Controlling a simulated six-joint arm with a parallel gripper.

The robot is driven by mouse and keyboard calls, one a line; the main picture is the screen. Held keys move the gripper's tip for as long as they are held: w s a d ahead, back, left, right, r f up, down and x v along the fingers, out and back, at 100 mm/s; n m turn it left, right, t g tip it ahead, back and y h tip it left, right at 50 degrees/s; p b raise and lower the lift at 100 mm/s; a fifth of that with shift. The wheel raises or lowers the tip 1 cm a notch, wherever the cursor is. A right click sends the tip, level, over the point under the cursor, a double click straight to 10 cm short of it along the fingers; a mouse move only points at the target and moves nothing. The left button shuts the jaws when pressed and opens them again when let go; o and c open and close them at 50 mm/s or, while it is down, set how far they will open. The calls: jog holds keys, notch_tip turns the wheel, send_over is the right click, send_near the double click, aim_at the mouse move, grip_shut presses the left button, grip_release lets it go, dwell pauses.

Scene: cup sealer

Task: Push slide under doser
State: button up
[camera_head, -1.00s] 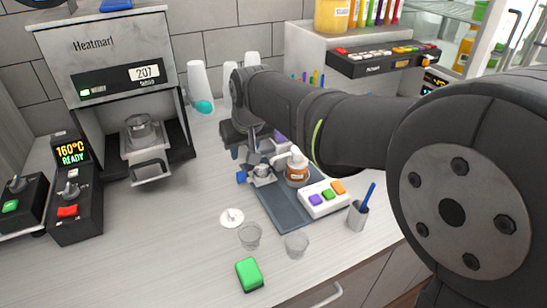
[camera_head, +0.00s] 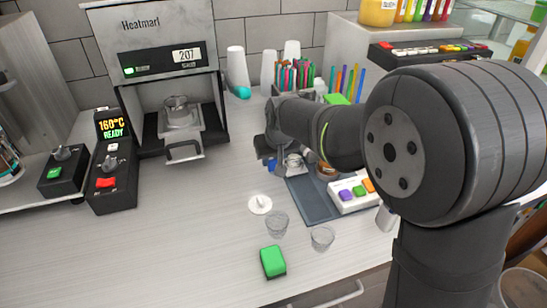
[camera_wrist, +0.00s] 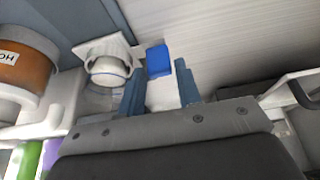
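The slide, a small white holder (camera_wrist: 128,52) with a clear cup (camera_wrist: 107,70) in it and a blue block (camera_wrist: 158,60) at its side, shows in the wrist view. In the head view the cup (camera_head: 293,161) and blue block (camera_head: 271,165) are beside my gripper (camera_head: 268,152). The doser, an amber bottle (camera_head: 326,171), is right of the cup and mostly hidden by my arm; its labelled side (camera_wrist: 22,65) shows at the wrist view's left. My gripper's fingers (camera_wrist: 160,85) are apart, pointing at the blue block, a white surface visible between them. Contact is unclear.
A blue-grey base (camera_head: 313,205) carries a white button panel (camera_head: 352,195). In front are a white disc (camera_head: 260,204), two clear cups (camera_head: 277,224) and a green block (camera_head: 272,261). The heat sealer (camera_head: 160,70) stands at left. The counter's front left is clear.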

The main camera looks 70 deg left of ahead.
grip_shut()
jog(key=shift+a, duration=2.15)
jog(key=shift+a+r, duration=0.1)
jog(key=shift+o, duration=0.8)
grip_release()
jog(key=shift+a, duration=0.1)
jog(key=v, duration=1.7)
jog(key=shift+d, duration=0.2)
